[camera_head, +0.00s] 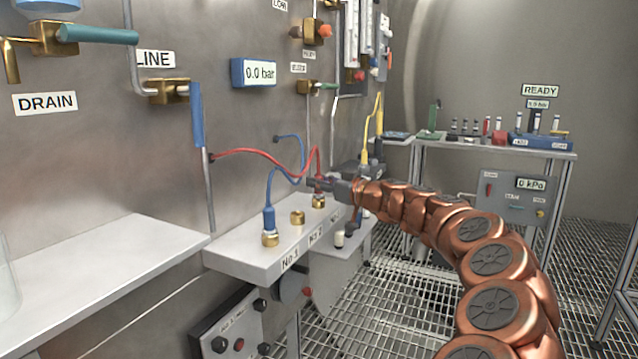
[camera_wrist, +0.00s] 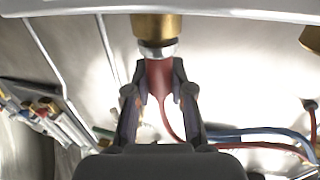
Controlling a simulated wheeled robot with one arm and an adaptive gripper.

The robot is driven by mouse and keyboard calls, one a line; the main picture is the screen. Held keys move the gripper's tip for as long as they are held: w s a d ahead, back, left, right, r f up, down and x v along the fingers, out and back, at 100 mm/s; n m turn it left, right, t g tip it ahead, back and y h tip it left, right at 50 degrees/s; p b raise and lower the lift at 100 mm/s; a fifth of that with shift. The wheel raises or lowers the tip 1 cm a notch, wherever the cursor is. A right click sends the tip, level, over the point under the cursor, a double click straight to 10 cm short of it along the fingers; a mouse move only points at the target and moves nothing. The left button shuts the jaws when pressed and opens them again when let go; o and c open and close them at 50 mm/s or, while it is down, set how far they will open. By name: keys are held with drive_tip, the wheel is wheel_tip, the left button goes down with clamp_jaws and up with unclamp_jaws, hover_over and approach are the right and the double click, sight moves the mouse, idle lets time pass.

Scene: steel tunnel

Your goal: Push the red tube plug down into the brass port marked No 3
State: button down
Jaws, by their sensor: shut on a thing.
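My gripper (camera_head: 322,184) is over the far end of the grey port shelf (camera_head: 238,258). In the wrist view my gripper (camera_wrist: 160,92) is shut on the red tube plug (camera_wrist: 159,76), one finger on each side. The plug's silver collar is against the mouth of a brass port (camera_wrist: 157,27), in line with it; how deep it sits cannot be told. This is the third brass port (camera_head: 318,202) along the shelf, past No 1 and No 2; its own label is not readable. The red tube (camera_head: 260,152) runs from the wall to the plug.
A blue plug (camera_head: 268,218) stands in the No 1 port (camera_head: 270,239). The No 2 port (camera_head: 297,217) is empty. A blue tube (camera_head: 299,150) loops close to my gripper. A yellow cable (camera_head: 378,125) hangs behind it.

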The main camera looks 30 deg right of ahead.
drive_tip(key=shift+f, duration=0.25)
drive_tip(key=c, duration=0.9)
unclamp_jaws()
drive_tip(key=shift+r, duration=0.1)
drive_tip(key=shift+c, duration=0.2)
drive_tip(key=v, duration=1.2)
